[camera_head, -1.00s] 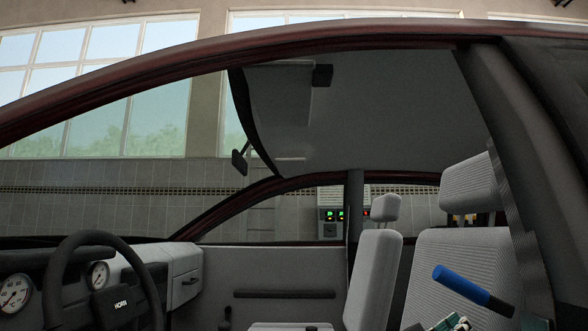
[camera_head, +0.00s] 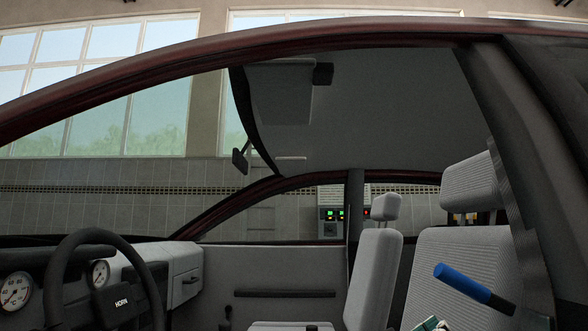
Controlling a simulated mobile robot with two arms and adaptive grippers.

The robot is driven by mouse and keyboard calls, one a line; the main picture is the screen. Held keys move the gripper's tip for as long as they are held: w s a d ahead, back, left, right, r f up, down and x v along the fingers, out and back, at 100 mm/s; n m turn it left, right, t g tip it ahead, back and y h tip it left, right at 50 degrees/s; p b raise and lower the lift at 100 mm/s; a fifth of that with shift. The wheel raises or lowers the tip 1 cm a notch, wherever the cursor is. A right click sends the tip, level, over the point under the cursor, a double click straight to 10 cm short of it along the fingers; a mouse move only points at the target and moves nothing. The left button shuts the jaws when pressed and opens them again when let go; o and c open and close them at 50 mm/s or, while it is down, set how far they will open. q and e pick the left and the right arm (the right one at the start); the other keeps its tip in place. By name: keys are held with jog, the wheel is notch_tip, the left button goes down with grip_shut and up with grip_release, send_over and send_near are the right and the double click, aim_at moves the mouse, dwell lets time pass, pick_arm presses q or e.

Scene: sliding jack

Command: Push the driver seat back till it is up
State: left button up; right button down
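The driver seat appears to be the near ribbed grey seat at the right, its backrest (camera_head: 450,255) showing its front face and its headrest (camera_head: 468,182) partly behind the door pillar. Its lower part is out of frame, so I cannot tell its exact tilt. A small green and pale piece (camera_head: 432,323) shows at the bottom edge in front of the backrest. It may be part of my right gripper, but no fingers can be made out. My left gripper is not in view.
A blue rod with a black end (camera_head: 463,282) slants in front of the backrest. The steering wheel (camera_head: 75,240) and dashboard (camera_head: 182,262) are at the left. The passenger seat (camera_head: 375,275) stands behind. The red car frame (camera_head: 300,45) and dark pillar (camera_head: 515,150) border the opening.

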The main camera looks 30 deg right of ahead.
jog(key=r+v, duration=0.1)
jog(key=v, duration=0.5)
jog(key=shift+w+a, duration=0.3)
jog(key=shift+w, duration=0.1)
